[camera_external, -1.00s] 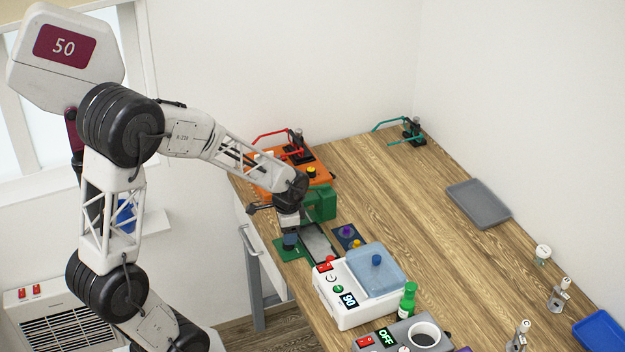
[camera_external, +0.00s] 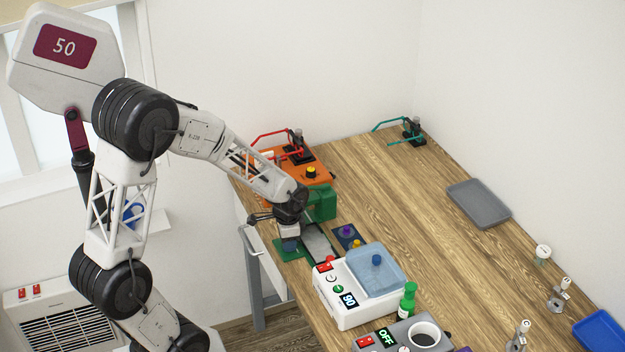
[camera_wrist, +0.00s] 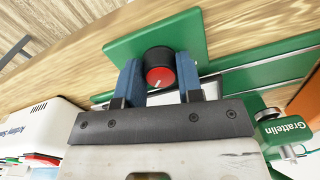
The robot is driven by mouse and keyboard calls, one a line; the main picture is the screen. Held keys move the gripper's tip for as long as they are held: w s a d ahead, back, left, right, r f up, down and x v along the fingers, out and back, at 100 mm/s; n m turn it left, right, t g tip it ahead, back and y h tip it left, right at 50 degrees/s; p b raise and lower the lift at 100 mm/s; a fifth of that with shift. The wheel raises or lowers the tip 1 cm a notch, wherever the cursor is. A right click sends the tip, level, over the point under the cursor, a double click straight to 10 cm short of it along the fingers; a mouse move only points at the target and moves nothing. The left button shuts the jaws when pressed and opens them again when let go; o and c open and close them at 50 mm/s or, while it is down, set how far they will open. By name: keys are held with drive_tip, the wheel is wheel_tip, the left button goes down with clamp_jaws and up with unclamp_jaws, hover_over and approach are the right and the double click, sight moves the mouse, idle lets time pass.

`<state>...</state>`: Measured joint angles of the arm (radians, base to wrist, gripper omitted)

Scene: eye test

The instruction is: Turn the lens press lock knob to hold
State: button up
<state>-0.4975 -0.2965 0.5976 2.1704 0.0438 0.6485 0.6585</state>
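The lens press has a green base plate (camera_wrist: 120,48) and a green upright (camera_external: 320,203) on the wooden table. Its lock knob (camera_wrist: 159,76) is black with a red cap and stands on the plate in the wrist view. A short white mark slants on the cap; no hold label is readable. My gripper (camera_wrist: 160,78) has blue fingers, one on each side of the knob, with no clear gap showing. It appears shut on the knob. In the external view my gripper (camera_external: 290,245) is low over the plate's left part, and it hides the knob there.
A white bath unit (camera_external: 345,310) with a blue lid stands just in front of the press. A dark panel (camera_external: 355,243) with small knobs lies to the right. An orange device (camera_external: 320,170) stands behind. A grey tray (camera_external: 478,203) is further right; the table between is clear.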

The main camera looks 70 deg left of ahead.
drive_tip(key=shift+c, duration=1.1)
drive_tip(key=shift+n, duration=0.6)
drive_tip(key=o, duration=0.9)
drive_tip(key=shift+o, duration=0.2)
drive_tip(key=shift+d+r, duration=0.1)
drive_tip(key=shift+r, duration=3.85)
